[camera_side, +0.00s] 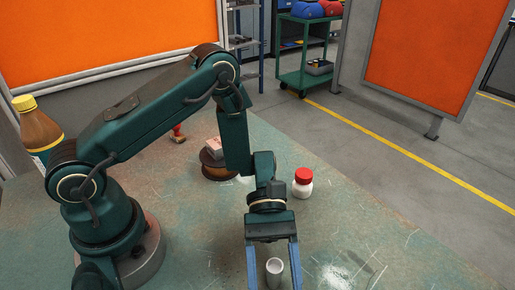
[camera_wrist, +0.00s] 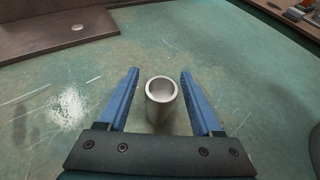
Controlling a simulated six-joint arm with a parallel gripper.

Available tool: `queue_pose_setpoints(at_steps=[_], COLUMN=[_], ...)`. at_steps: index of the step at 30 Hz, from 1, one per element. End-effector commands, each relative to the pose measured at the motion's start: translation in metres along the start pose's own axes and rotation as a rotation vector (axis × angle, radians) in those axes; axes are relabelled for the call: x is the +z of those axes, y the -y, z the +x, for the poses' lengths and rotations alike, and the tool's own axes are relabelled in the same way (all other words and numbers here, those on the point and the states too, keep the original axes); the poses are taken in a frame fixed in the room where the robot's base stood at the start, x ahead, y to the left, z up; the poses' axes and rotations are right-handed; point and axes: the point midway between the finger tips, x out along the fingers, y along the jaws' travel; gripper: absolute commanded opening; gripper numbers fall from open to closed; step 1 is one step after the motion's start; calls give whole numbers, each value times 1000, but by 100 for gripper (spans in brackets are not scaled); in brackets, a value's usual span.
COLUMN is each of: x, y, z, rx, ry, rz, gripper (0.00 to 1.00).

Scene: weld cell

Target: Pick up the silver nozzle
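The silver nozzle (camera_side: 274,272) is a short hollow metal cylinder standing upright on the green worktable, at the bottom of the side view. It also shows in the wrist view (camera_wrist: 161,98), with its round open mouth facing up. My gripper (camera_wrist: 158,78) is open, with one blue finger on each side of the nozzle and a visible gap on both sides. In the side view my gripper (camera_side: 272,275) points down toward the table, and the lower ends of its fingers are cut off by the picture edge.
A white bottle with a red cap (camera_side: 303,183) stands right of my wrist. A brown spool (camera_side: 217,165) with a small box (camera_side: 214,147) lies behind my arm. A brown bottle with a yellow cap (camera_side: 36,128) is at the far left. A brown plate (camera_wrist: 60,32) lies upper left in the wrist view.

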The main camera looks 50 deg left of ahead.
Motion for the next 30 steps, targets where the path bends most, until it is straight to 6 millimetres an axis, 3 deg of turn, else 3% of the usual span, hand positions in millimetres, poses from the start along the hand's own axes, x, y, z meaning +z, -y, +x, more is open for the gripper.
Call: queue_pose_setpoints(at_steps=[1, 4, 5, 16, 23, 28, 30], x=[0, 0, 0, 2, 16, 40, 40], y=[0, 0, 0, 0, 0, -1, 1], z=[0, 0, 0, -1, -7, -17, -35], rx=[0, 0, 0, 0, 1, 3, 10], ry=[0, 0, 0, 0, -1, -2, -1], rz=[0, 0, 0, 1, 3, 6, 4], gripper=[45, 7, 0, 0, 0, 0, 0])
